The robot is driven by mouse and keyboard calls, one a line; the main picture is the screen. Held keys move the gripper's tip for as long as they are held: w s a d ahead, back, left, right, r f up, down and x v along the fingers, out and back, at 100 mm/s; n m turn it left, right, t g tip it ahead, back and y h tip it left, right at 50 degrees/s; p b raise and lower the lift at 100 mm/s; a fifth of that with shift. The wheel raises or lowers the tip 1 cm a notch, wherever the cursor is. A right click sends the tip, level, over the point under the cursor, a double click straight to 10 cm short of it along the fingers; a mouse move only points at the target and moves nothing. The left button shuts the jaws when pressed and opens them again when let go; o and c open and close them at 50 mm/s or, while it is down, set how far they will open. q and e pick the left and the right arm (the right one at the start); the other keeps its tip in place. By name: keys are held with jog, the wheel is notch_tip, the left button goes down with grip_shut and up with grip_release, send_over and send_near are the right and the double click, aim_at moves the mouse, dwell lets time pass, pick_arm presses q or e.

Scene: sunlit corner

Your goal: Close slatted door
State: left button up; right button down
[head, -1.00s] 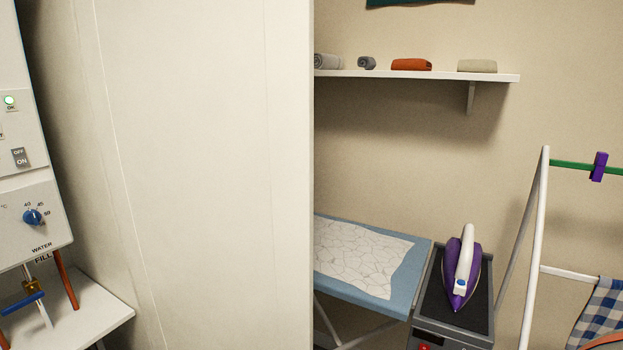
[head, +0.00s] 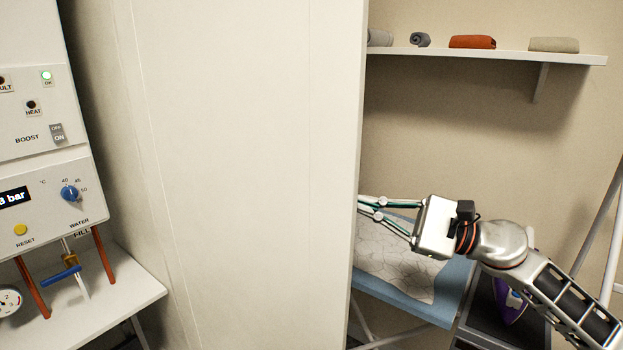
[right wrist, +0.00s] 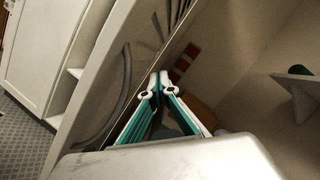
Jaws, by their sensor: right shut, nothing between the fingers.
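A tall cream panel (head: 240,170) fills the middle of the head view and seems to be the door. Its face here is plain, with thin vertical lines, and I see no clear slats. Its right edge is upright and free. My right gripper (head: 361,206) comes in from the right, its fingers shut and empty. The fingertips are at the panel's right edge; I cannot tell whether they touch it. In the right wrist view the shut fingers (right wrist: 158,80) point along a slanting pale panel (right wrist: 110,85). My left gripper is out of view.
A boiler panel (head: 35,130) with pipes stands at left above a white ledge (head: 125,285). At right are a wall shelf (head: 490,55) with rolled cloths, an ironing board (head: 440,305) and a purple iron (head: 508,303), partly behind my arm.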

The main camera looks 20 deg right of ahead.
aim_at(308, 180)
notch_tip(308, 180, up, 5)
jog(key=d+n+g+h, duration=0.1)
jog(key=d+n+h, duration=0.1)
jog(key=n, duration=0.6)
jog(key=shift+n, duration=0.4)
jog(key=a+p, duration=0.2)
jog(key=a, duration=0.1)
jog(key=w+a+p, duration=0.1)
jog(key=a+p, duration=0.1)
jog(key=a, duration=0.2)
jog(key=w+a+p, duration=0.1)
jog(key=a+p, duration=0.1)
jog(key=a, duration=0.1)
jog(key=shift+w+a+r, duration=0.2)
jog(key=shift+w+a, duration=0.05)
jog(key=shift+a, duration=0.15)
jog(key=shift+s+a+f, duration=0.1)
jog(key=shift+a+f, duration=0.05)
jog(key=shift+a, duration=0.1)
jog(key=shift+s, duration=0.1)
